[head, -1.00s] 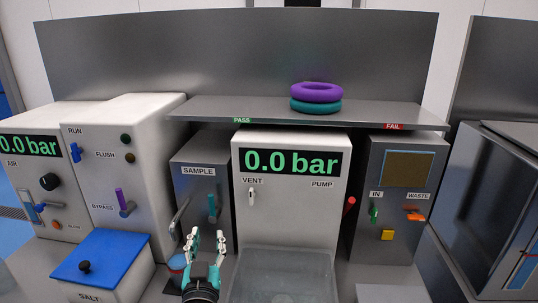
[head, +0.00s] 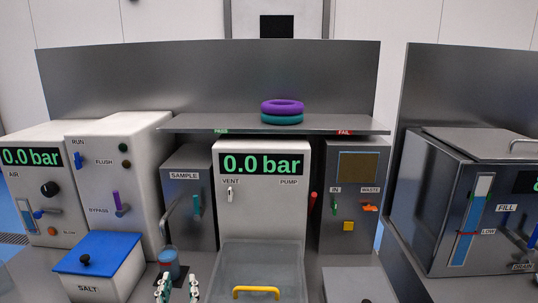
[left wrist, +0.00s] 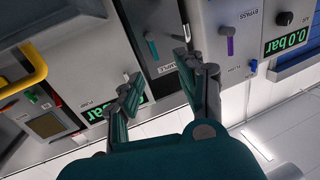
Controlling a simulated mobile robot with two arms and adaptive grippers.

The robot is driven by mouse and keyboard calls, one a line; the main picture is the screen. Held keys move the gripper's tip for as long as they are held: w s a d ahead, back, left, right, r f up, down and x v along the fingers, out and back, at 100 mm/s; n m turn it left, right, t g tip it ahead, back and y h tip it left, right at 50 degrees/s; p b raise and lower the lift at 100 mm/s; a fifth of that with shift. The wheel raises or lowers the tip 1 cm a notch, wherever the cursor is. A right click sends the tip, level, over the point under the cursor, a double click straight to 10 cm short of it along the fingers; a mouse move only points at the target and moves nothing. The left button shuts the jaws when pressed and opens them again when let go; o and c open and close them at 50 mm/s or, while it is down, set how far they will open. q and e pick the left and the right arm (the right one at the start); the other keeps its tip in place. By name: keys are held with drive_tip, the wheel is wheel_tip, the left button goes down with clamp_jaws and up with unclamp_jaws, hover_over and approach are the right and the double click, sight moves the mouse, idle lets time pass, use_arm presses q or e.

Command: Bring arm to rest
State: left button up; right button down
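My left gripper (head: 177,290) shows at the bottom edge of the head view, with only its fingertips in the picture. Its two fingers stand apart with nothing between them. In the left wrist view the gripper (left wrist: 158,82) is also open and empty, with the SAMPLE unit and the pump panel beyond it. It touches nothing that I can see. My right gripper is in neither view.
A clear tub (head: 258,262) with a yellow handle (head: 256,291) stands right of the gripper. Purple and teal rings (head: 282,107) lie stacked on the shelf (head: 220,124).

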use_arm(q)
drive_tip(key=s+a+f+g+h, duration=0.1)
drive_tip(key=s+a+f+g, duration=0.3)
drive_tip(key=s+f+g, duration=0.7)
drive_tip(key=s+d+f+m+g+h, duration=0.2)
drive_tip(key=s+f, duration=0.3)
drive_tip(key=s, duration=0.4)
drive_tip(key=s+d+f+m+g+h, duration=0.1)
drive_tip(key=s+f+m, duration=0.1)
drive_tip(key=s+f, duration=0.5)
drive_tip(key=s+f+g, duration=0.1)
drive_tip(key=s+f, duration=0.2)
drive_tip(key=f, duration=1.9)
drive_tip(key=s+a+f+g, duration=0.1)
drive_tip(key=s+a+f, duration=0.2)
drive_tip(key=s+f, duration=1.4)
drive_tip(key=shift+s+m, duration=0.3)
